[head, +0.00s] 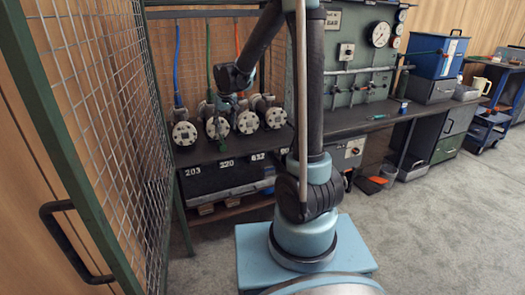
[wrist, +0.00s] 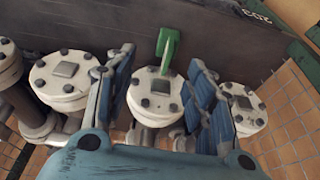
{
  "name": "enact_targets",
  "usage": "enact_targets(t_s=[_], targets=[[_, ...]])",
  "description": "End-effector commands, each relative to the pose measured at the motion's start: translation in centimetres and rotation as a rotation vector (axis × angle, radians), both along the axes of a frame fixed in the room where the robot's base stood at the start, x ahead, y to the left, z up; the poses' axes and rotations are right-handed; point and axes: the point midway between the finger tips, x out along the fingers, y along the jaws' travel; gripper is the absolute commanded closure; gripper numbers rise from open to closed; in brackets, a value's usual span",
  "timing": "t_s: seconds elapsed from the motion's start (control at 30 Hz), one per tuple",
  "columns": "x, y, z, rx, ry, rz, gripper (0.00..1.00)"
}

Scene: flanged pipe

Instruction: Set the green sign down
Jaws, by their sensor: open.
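The green sign (wrist: 169,42) shows at the top middle of the wrist view, at the edge of a white flange (wrist: 157,92) and over the dark bench surface. It also shows small in the head view (head: 211,129), by the second flange from the left. I cannot tell whether it stands on the bench or leans on the flange. My gripper (wrist: 165,85) is open, with its blue-padded fingers on both sides of that flange in the picture. The sign lies beyond the fingertips, with nothing seen between the pads holding it. In the head view my gripper (head: 222,104) is small and partly hidden.
Several flanged pipes stand in a row on the dark bench (head: 235,148), close on both sides of my gripper. A wire mesh gate (head: 110,120) stands at the left. A gauge panel (head: 350,60) and blue box (head: 440,55) stand right. Grey floor (head: 430,230) is clear at the right.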

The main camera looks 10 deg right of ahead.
Motion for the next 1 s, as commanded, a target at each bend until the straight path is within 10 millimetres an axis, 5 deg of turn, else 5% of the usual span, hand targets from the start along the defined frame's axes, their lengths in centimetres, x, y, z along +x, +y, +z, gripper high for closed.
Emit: enact_targets(t_s=[0.5,1.0], targets=[[-11.9,-10.7,4.5,-0.013,0.032,-0.086,0.51],[-24.4,-17.6,3.6,-0.019,0.063,-0.167,0.51]])
